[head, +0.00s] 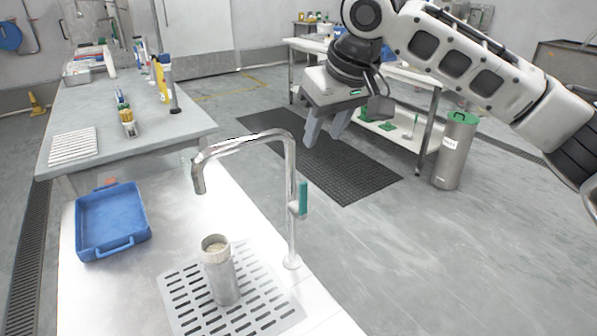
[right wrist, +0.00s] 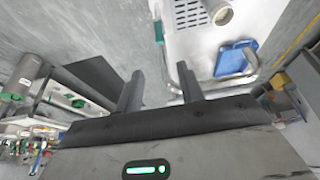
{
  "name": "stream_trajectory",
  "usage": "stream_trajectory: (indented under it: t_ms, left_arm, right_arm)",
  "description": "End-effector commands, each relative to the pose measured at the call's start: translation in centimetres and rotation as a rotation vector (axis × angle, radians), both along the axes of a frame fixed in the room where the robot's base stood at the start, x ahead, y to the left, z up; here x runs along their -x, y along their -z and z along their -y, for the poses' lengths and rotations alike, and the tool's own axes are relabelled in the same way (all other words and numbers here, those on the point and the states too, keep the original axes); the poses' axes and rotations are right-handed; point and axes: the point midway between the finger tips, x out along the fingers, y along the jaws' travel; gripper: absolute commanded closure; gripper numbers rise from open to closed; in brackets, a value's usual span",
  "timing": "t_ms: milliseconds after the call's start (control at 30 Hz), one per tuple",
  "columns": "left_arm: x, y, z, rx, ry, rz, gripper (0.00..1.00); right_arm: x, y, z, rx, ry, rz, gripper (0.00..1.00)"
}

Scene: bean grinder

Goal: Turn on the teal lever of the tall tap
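The tall tap (head: 291,185) is a shiny bent metal pipe standing on the pale counter, its spout pointing down at the left. Its teal lever (head: 303,198) sits upright on the right side of the post. My right gripper (head: 326,132) is open and empty, above and slightly right of the tap, apart from the lever. In the right wrist view the two fingers (right wrist: 160,72) are spread with nothing between them; the lever (right wrist: 158,31) shows beyond them, near the counter edge. My left gripper is not in view.
A metal cup (head: 221,272) stands on the slotted drain plate (head: 180,297). A blue tray (head: 112,218) lies on the counter at left. A steel bin with a green lid (head: 456,150) and a black floor mat (head: 345,178) are beyond. Open floor lies right of the counter.

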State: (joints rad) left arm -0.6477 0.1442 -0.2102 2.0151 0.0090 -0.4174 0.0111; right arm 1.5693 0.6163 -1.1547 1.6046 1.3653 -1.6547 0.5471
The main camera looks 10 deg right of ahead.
Motion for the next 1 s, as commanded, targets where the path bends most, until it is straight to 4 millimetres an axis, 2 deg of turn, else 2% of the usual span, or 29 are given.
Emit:
stream_trajectory:
  t_ms: [167, 267, 700, 900, 1000]
  left_arm:
    - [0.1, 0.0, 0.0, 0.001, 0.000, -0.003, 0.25]
    - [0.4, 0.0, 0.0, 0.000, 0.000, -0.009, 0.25]
    - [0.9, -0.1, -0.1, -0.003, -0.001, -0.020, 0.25]
    - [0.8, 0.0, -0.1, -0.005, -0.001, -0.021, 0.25]
    - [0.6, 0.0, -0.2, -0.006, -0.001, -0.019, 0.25]
  right_arm:
    - [-0.4, 1.2, -0.2, 0.001, 0.000, -0.003, 0.62]
    - [-1.0, 2.8, -0.4, 0.001, 0.000, -0.003, 0.62]
    - [-4.3, 11.4, -1.8, 0.000, 0.000, -0.003, 0.62]
    - [-5.2, 13.9, -2.2, 0.001, -0.001, -0.002, 0.62]
    - [-5.5, 14.5, -2.3, 0.000, -0.001, 0.000, 0.62]
